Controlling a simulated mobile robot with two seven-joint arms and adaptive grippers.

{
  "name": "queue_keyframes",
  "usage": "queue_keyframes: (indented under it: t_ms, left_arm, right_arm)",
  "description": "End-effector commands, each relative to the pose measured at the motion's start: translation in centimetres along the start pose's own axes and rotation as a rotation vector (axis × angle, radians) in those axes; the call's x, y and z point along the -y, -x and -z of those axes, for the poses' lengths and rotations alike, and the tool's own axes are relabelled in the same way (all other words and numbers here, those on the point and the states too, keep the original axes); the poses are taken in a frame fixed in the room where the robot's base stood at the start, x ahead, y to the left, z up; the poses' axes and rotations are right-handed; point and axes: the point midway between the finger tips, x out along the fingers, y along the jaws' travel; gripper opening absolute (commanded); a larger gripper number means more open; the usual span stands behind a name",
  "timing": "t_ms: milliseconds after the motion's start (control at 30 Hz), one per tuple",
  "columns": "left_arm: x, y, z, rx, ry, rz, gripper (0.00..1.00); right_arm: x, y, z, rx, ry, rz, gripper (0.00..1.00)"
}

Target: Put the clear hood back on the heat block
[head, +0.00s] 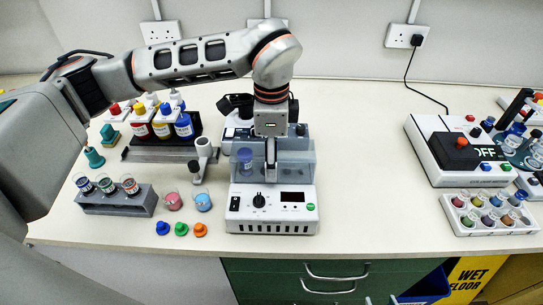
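The heat block (273,222) is a white unit with a black knob, a small dark display and a green button, near the middle of the bench. The clear hood (301,165), a bluish see-through box, is at its upper rear part. I cannot tell whether it is fully seated or slightly raised. A blue-capped tube (245,160) shows through it.
A grey tube rack (118,205), two small beakers (203,202) and coloured caps (181,229) lie left of the heat block. A bottle rack (165,152) stands behind them. Another device (298,131) is just behind the hood. Bench right of the block is clear up to a white unit (443,170).

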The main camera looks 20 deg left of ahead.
Motion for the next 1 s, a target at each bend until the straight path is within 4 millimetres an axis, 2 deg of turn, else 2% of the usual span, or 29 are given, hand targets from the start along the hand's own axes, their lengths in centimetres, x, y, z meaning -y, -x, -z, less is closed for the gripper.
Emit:
queue_keyframes:
  t_ms: [167,200,233,400,700,833,1000]
  left_arm:
    - [0.0,-0.4,0.0,0.000,0.000,0.000,0.28]
    - [0.0,-0.3,0.0,0.000,0.000,0.000,0.61]
    - [0.0,-0.2,0.0,0.000,0.000,0.000,0.68]
    - [0.0,-0.2,0.0,0.000,0.000,0.000,0.68]
    - [0.0,0.3,0.0,0.000,0.000,0.000,0.68]
    - [0.1,2.2,0.1,-0.002,0.000,0.004,0.68]
    - [0.1,5.9,0.1,-0.002,0.001,0.005,0.68]
  right_arm:
    - [0.1,-0.3,-0.3,-0.003,-0.002,0.001,0.38]
    - [0.2,-0.2,0.1,-0.007,-0.002,0.002,0.38]
    - [0.2,-0.1,0.2,-0.009,-0.002,0.003,0.38]
    - [0.1,0.0,1.0,-0.023,-0.002,0.001,0.38]
    - [0.1,0.2,0.9,-0.014,0.000,0.002,0.38]
    - [0.2,-0.3,0.2,-0.013,-0.001,0.002,0.38]
    - [0.8,-0.6,0.4,-0.027,-0.001,0.012,0.38]
